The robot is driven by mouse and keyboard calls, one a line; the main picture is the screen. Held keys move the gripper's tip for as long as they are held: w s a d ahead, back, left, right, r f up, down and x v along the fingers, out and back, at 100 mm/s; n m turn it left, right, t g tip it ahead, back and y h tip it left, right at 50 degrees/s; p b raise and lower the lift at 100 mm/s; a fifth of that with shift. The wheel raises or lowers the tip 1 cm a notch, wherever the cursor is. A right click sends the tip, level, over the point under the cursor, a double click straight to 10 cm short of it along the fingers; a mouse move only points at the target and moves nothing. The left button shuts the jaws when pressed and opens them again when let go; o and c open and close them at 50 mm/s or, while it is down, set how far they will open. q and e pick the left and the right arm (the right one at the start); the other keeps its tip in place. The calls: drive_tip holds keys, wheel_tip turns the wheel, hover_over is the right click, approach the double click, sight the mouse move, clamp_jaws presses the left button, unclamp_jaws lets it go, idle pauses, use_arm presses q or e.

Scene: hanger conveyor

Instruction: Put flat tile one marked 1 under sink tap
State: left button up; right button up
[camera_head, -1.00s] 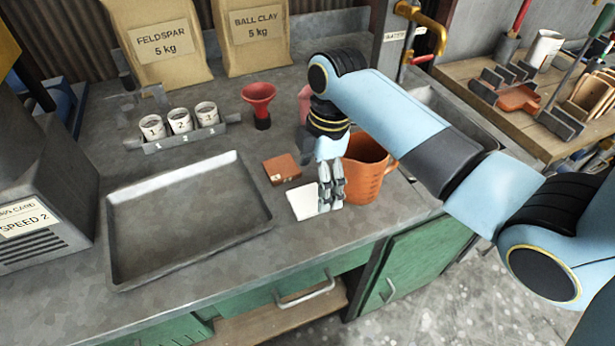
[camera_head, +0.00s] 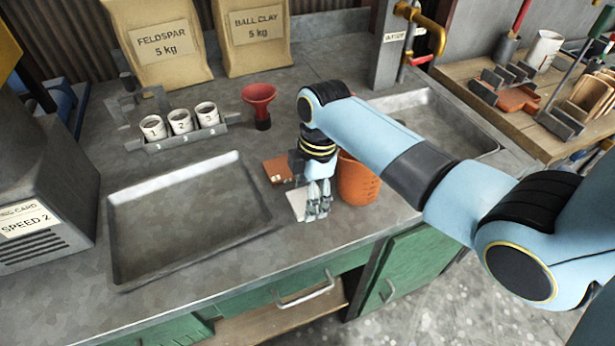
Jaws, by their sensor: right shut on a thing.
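A flat pale tile (camera_head: 297,205) is at the front of the counter, left of the orange jug; no number can be read on it. My right gripper (camera_head: 318,213) points down at its right side and is shut, apparently on this tile, though the fingers hide the contact. A reddish-brown square tile (camera_head: 277,170) with a small pale mark lies just behind. The brass sink tap (camera_head: 430,32) is at the back right, above the grey sink (camera_head: 465,132), which my right arm partly covers. My left gripper is out of view.
The orange jug (camera_head: 358,185) stands close on the right of my gripper. A metal tray (camera_head: 190,268) lies left. A red funnel (camera_head: 260,100) and several numbered white cups (camera_head: 181,122) stand behind. A wooden bench (camera_head: 530,135) with tools is at right.

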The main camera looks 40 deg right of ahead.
drive_tip(key=c, duration=0.5)
drive_tip(key=shift+r, duration=0.1)
